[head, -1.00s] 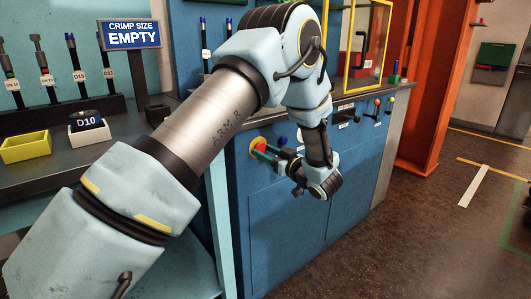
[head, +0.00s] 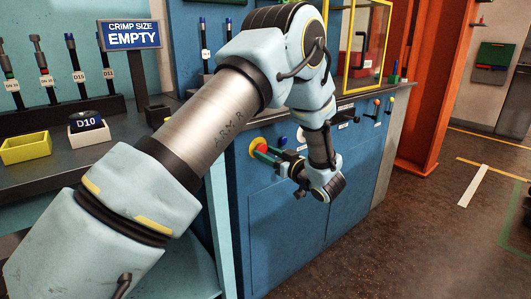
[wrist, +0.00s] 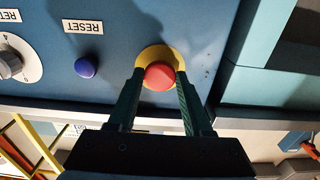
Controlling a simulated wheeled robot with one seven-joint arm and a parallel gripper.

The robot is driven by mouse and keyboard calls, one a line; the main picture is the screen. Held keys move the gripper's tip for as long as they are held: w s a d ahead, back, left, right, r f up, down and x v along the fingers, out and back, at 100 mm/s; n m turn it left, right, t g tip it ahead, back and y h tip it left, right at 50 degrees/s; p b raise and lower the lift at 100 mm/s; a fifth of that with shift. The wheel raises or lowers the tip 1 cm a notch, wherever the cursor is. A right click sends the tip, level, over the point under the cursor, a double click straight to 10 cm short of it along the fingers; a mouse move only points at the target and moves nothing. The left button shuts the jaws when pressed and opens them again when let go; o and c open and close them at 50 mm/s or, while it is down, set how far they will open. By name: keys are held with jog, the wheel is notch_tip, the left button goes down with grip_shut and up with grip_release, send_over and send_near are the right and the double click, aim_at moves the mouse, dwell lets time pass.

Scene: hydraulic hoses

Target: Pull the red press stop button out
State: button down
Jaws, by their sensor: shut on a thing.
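The red press stop button (wrist: 158,76) sits on a round yellow base (wrist: 171,53) on the blue panel of the press cabinet. In the wrist view my gripper (wrist: 158,80) has one green finger on each side of the red button, shut on it. In the head view the red button (head: 257,144) shows only in part at the cabinet's front, with my gripper (head: 266,154) reaching it from the right. Whether the button is in or out cannot be told.
A blue button (wrist: 86,66) labelled RESET and a grey dial (wrist: 10,65) are on the same panel beside the stop button. A counter with a yellow bin (head: 25,148) and a D10 die box (head: 89,131) is at left.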

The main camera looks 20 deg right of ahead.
jog(key=shift+c, duration=1.6)
grip_release()
jog(key=shift+s, duration=0.1)
jog(key=v, duration=1.1)
jog(key=shift+b, duration=0.35)
